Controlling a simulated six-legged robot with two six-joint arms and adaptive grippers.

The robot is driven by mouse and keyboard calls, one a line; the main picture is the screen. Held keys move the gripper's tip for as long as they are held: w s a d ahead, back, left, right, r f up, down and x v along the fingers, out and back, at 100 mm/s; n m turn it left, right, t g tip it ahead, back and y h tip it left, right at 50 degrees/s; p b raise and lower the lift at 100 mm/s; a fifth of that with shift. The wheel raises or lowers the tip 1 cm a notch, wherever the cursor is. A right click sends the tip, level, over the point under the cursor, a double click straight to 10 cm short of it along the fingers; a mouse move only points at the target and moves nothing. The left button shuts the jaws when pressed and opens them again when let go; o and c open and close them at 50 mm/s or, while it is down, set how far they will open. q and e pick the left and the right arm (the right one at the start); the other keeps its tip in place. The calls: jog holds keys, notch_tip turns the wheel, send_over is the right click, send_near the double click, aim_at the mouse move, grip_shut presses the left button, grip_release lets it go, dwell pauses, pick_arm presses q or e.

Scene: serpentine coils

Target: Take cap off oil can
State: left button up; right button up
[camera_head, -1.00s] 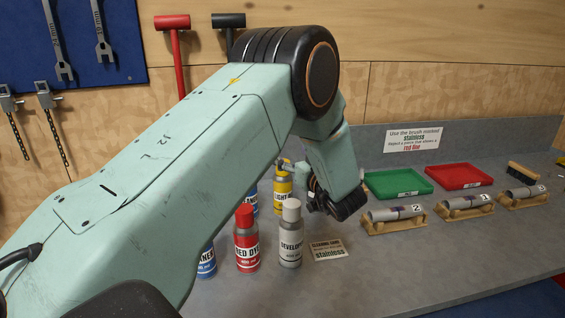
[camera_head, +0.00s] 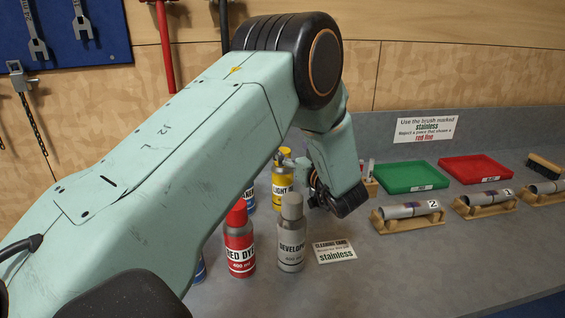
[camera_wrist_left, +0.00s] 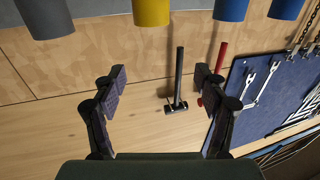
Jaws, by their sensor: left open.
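The yellow can (camera_head: 282,188), its label partly readable as "LIGHT", stands upright at the back of a group of cans on the grey bench. Its top is partly hidden by my left gripper (camera_head: 299,171), so I cannot see its cap clearly. In the left wrist view a yellow cylinder (camera_wrist_left: 152,11) shows at the top edge, cut off by the frame. The left gripper's fingers (camera_wrist_left: 160,80) are wide apart there with nothing between them. In the head view the gripper is close beside the yellow can's top; I cannot tell if they touch. My right gripper is out of view.
The red dye can (camera_head: 239,246) and grey developer can (camera_head: 291,238) stand in front, with blue cans beside them. A card (camera_head: 335,251), green tray (camera_head: 411,177), red tray (camera_head: 474,169) and tubes on wooden stands (camera_head: 410,210) lie right. The front right bench is clear.

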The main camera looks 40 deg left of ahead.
aim_at(283, 151)
pick_arm(q)
jog(key=w+a+f+b, duration=0.1)
jog(key=a, duration=0.1)
jog(key=w+a+f, duration=0.1)
jog(key=a, duration=0.1)
jog(key=w+a+f+b, duration=0.1)
jog(key=a+f, duration=0.1)
jog(key=shift+w+f+b, duration=0.1)
jog(key=shift+w+b, duration=0.2)
jog(key=shift+b, duration=0.05)
jog(key=shift+w+a+f, duration=0.1)
jog(key=shift+w+a, duration=0.1)
jog(key=shift+a, duration=0.35)
jog(key=shift+c, duration=0.5)
jog(key=shift+d, duration=0.2)
jog(key=c, duration=0.3)
jog(key=shift+a, duration=0.1)
jog(key=c, duration=0.5)
